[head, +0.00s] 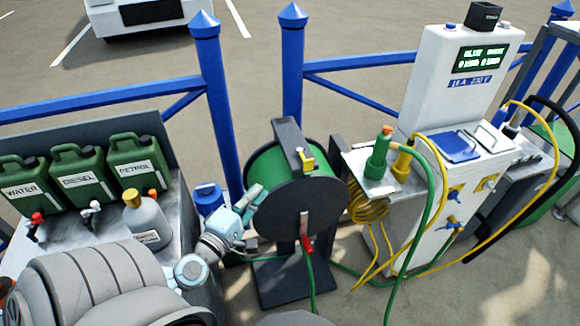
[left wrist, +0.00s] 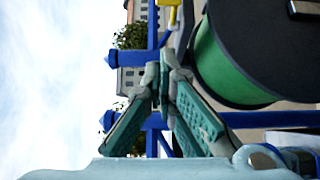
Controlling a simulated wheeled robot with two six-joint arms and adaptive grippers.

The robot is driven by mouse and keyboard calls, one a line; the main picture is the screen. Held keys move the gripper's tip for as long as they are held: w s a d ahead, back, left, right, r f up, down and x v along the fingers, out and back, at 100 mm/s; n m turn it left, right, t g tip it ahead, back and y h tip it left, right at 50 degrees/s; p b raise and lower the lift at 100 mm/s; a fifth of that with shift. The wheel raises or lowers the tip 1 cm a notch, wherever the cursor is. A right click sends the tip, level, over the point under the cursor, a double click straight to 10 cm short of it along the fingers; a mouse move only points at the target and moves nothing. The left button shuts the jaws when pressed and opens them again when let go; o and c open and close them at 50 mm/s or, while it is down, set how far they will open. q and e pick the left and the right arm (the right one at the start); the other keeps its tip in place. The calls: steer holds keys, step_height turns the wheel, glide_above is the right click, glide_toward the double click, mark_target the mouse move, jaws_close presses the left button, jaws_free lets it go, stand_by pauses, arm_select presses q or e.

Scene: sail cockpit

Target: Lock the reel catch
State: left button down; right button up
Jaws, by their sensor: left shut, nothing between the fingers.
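The hose reel (head: 310,208) stands on a dark floor stand, with a black disc facing me and a green drum behind it. A yellow catch (head: 307,159) sits on the dark bracket at the top of the reel. In the left wrist view the green drum (left wrist: 228,68) is at the upper right and a yellow part (left wrist: 173,15), probably the catch, is at the top edge. My left gripper (head: 255,192) is at the left side of the reel, lower than the catch and apart from it. Its fingers (left wrist: 165,62) are shut and empty. My right gripper is not in view.
Green cans (head: 82,177) and a grey bottle (head: 146,217) stand on the left bench. A blue container (head: 208,198) is behind my left gripper. A white service pedestal (head: 448,90) with hoses and a green nozzle (head: 378,155) stands to the right. Blue railings (head: 292,75) run behind.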

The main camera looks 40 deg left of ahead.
arm_select(q)
steer(key=w+a, duration=0.2)
steer(key=w, duration=0.6)
steer(key=p, duration=0.1)
glide_toward(303, 156)
steer(key=shift+w+a+r, duration=0.25)
steer(key=shift+w+r, duration=0.85)
steer(key=shift+w, duration=0.1)
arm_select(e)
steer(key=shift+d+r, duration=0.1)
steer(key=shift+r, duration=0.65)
arm_select(q)
steer(key=shift+p, duration=0.3)
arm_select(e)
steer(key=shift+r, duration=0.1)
